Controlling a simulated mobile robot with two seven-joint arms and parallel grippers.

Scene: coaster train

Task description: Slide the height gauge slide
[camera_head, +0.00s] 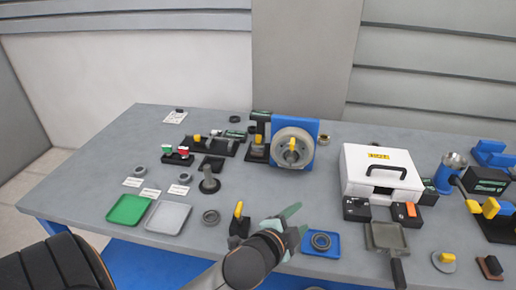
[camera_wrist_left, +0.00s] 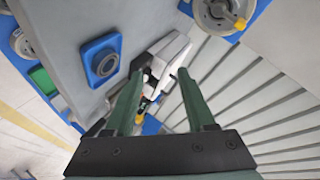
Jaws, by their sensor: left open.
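My left gripper (camera_head: 291,220) is over the front middle of the bench, open, with nothing seen between its fingers. In the left wrist view my left gripper (camera_wrist_left: 160,76) has its two green fingers spread apart. I cannot tell for sure which item is the height gauge slide. A small black stand with a yellow upright tab (camera_head: 239,210) is just left of the gripper, apart from it. Another black stand with a yellow part (camera_head: 258,140) is farther back, beside the blue dial block. My right gripper is not in view.
A blue tray with a ring (camera_head: 334,246) is just right of the gripper; the blue tray (camera_wrist_left: 86,52) also shows in the left wrist view. The blue dial block (camera_head: 274,130) and white case (camera_head: 352,170) stand behind. Green (camera_head: 128,209) and grey trays (camera_head: 168,217) lie left.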

